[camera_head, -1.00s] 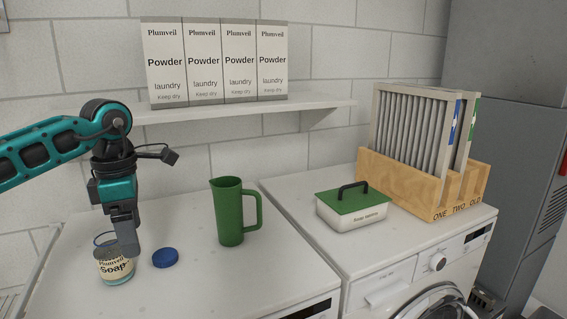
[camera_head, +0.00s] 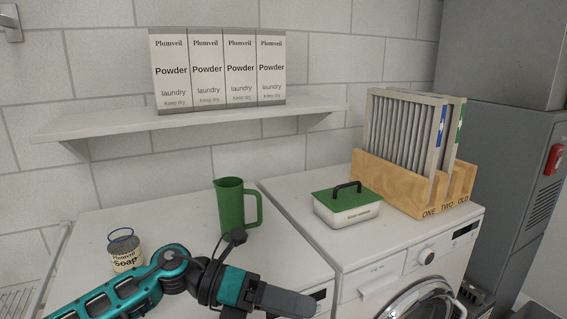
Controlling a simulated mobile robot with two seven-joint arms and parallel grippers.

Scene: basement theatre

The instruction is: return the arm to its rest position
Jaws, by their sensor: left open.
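My left arm (camera_head: 120,295) reaches in from the bottom left, low across the front of the left white machine. My left gripper (camera_head: 306,303) points right near the bottom edge of the picture, in front of the machine's front edge. It is open, seen from the side, and nothing shows in it. The open soap jar (camera_head: 126,262) stands upright on the machine top, left of the gripper and behind the arm. The blue lid is not visible now; my arm covers the area right of the jar. My right gripper is out of view.
A green pitcher (camera_head: 231,205) stands behind the gripper. A green-lidded box (camera_head: 347,212) and a wooden rack (camera_head: 398,187) with filter panels stand on the right machine. A wall shelf (camera_head: 200,122) holds several powder boxes (camera_head: 206,72). A grey cabinet (camera_head: 500,140) stands at right.

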